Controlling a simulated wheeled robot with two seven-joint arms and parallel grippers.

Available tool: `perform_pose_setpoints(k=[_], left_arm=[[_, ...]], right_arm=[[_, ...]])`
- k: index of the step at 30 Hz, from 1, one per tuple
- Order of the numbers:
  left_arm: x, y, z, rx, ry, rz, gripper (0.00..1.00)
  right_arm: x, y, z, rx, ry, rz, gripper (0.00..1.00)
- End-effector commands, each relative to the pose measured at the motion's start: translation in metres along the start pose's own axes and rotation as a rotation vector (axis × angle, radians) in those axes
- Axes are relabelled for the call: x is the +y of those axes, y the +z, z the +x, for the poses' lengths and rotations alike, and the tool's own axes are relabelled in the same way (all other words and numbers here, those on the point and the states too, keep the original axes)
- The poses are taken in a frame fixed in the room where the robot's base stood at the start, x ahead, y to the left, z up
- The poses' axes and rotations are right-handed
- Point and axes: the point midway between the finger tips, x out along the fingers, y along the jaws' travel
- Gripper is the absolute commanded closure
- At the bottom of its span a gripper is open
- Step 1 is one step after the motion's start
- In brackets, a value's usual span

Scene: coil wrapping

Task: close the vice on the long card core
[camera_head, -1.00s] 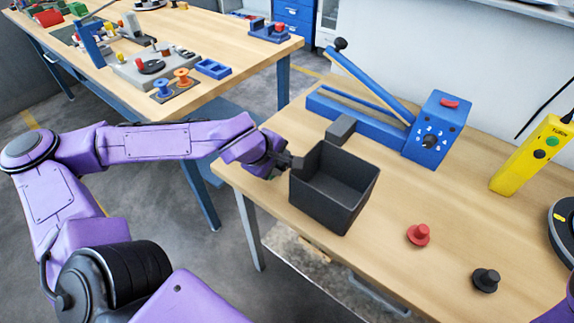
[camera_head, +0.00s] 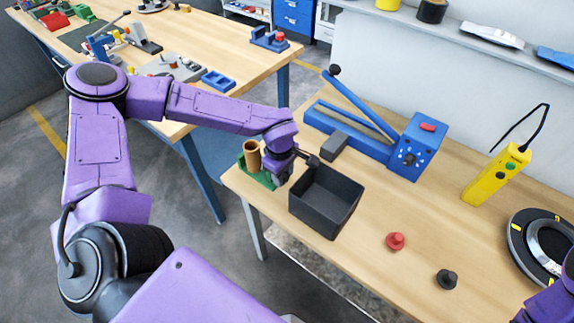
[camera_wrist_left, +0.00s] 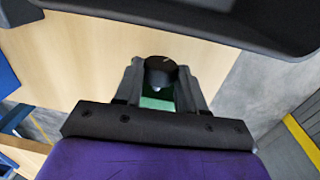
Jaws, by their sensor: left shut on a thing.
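The card core (camera_head: 252,156) is a brown tube standing upright at the green vice (camera_head: 251,176), at the near left corner of the right bench. Whether the jaws touch the core is too small to tell. My left gripper (camera_head: 278,180) is at the right side of the vice, pointing down and hiding part of it. In the left wrist view its fingers (camera_wrist_left: 160,88) are shut on a dark round knob (camera_wrist_left: 161,70), with the green of the vice (camera_wrist_left: 155,103) showing below. The core is not visible there. My right gripper is out of view.
A black open bin (camera_head: 327,202) stands close to the right of the left gripper. A blue machine with a lever (camera_head: 417,146) is behind it. A red knob (camera_head: 396,241), a black knob (camera_head: 447,279) and a yellow device (camera_head: 488,178) are farther right.

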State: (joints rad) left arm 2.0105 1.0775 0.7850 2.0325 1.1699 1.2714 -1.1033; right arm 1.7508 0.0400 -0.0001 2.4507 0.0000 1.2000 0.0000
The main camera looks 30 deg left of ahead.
Motion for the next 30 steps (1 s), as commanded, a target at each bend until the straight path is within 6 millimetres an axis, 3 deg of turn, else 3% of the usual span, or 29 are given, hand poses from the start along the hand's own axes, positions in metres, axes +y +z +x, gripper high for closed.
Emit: perform_pose_setpoints(k=[1, 11, 15, 21, 27, 28, 30], left_arm=[[0.001, 0.000, -0.008, 0.004, -0.054, 0.001, 0.80], [0.003, 0.001, 0.000, -0.002, -0.109, 0.001, 0.80], [0.007, 0.001, -0.005, 0.004, -0.237, 0.001, 0.80], [0.010, 0.001, 0.002, 0.000, -0.421, 0.000, 0.80], [0.010, 0.001, 0.002, -0.003, -0.428, 0.003, 0.80], [0.010, 0.001, 0.002, -0.003, -0.428, 0.003, 0.51], [0.010, 0.001, 0.002, -0.003, -0.427, 0.003, 0.47]], right_arm=[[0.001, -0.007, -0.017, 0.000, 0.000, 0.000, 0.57], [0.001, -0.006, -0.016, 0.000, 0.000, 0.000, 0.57], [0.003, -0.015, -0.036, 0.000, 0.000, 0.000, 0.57], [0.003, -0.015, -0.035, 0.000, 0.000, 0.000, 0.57], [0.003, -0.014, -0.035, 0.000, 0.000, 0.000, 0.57], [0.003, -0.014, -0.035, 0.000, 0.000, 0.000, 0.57], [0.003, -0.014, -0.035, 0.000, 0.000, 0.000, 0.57]])
